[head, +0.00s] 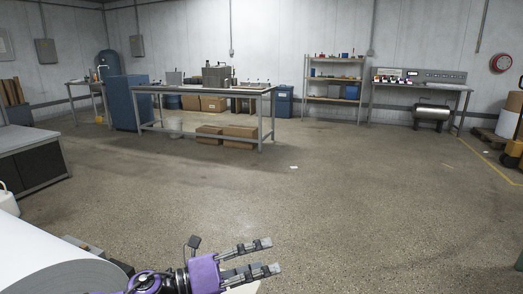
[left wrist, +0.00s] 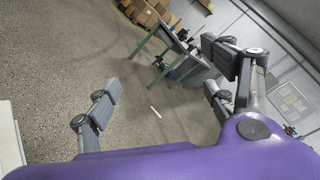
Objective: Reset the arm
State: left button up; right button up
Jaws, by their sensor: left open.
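My left gripper (head: 268,257) comes in at the bottom of the head view, purple with grey fingers, and points to the right above the floor. Its two fingers are apart with nothing between them. In the left wrist view the same open gripper (left wrist: 165,108) shows its fingers spread wide, with floor and a distant table behind them. My right gripper is not in either view.
A large white paper roll (head: 45,262) lies at the lower left, close to my left arm. A workbench (head: 205,91) stands further back with cardboard boxes (head: 240,132) under it. Shelves (head: 333,88) stand by the back wall.

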pick_arm(q)
jog(key=s+a+f+n+t+y+p, duration=0.3)
jog(key=s+a+f+n+y+p, duration=0.3)
jog(key=n, duration=0.8)
jog(key=s+a+f+n+t+y+p, duration=0.3)
jog(key=s+a+f+n+y+p, duration=0.25)
jog(key=n, duration=0.85)
jog(key=s+a+f+n+g+y+p, duration=0.1)
jog(key=s+a+n+p, duration=0.1)
jog(key=s, duration=0.8)
jog(key=s+a+f+n+g+y+p, duration=0.1)
jog(key=s+a+n+y+p, duration=0.1)
jog(key=s, duration=0.8)
jog(key=s+a+f+n+g+y+p, duration=0.1)
jog(key=s+a+n+g+p, duration=0.1)
jog(key=s+n, duration=0.4)
jog(key=s+a+p, duration=0.1)
jog(key=s+p, duration=0.1)
jog(key=s, duration=0.2)
jog(key=shift+s+a, duration=0.25)
jog(key=shift+a, duration=0.05)
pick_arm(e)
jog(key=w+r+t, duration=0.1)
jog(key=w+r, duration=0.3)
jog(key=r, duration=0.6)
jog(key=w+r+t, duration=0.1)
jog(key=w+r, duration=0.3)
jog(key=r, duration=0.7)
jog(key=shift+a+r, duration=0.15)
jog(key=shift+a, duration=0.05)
